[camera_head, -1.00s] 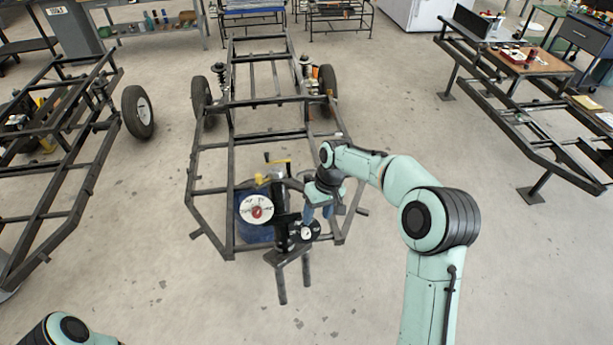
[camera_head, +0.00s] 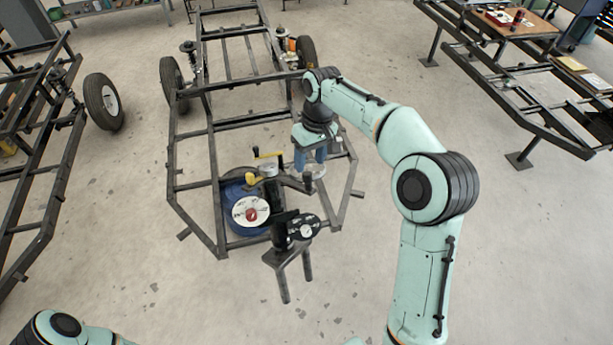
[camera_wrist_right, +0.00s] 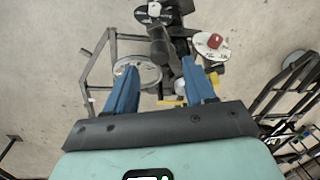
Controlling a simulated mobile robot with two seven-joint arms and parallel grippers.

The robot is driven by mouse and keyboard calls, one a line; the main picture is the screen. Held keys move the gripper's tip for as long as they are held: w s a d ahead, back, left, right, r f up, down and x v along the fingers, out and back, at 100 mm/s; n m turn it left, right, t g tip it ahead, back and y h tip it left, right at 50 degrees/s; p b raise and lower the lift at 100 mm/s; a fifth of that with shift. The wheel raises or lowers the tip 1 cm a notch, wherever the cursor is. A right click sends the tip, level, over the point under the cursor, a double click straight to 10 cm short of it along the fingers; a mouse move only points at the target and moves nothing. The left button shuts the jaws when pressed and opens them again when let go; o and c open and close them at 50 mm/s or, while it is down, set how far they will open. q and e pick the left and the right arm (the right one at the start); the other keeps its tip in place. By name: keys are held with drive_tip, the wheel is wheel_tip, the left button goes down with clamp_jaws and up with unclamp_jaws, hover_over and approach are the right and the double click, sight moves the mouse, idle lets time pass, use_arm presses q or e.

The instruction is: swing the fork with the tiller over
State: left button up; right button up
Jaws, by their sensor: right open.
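A test unit stands at the near end of the dark frame. A dark two-pronged fork (camera_head: 290,272) points toward me, beside a black dial (camera_head: 303,228). A dark lever (camera_head: 292,181) with a round upright knob (camera_head: 308,182) looks like the tiller; I cannot tell how it joins the fork. My right gripper (camera_head: 311,162) is open above and behind the knob, apparently empty. In the right wrist view its blue fingers (camera_wrist_right: 160,72) stand apart over the unit, with a dark knobbed bar (camera_wrist_right: 160,45) beyond them. My left gripper is out of view.
The floor (camera_head: 170,300) in front is clear. Other frames stand left and right.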

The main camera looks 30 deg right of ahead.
sight(307, 173)
drive_tip(key=f, duration=0.4)
drive_tip(key=a+f, duration=0.1)
drive_tip(key=f, duration=0.1)
drive_tip(key=shift+f+b, duration=0.3)
drive_tip(key=shift+b, duration=0.1)
clamp_jaws()
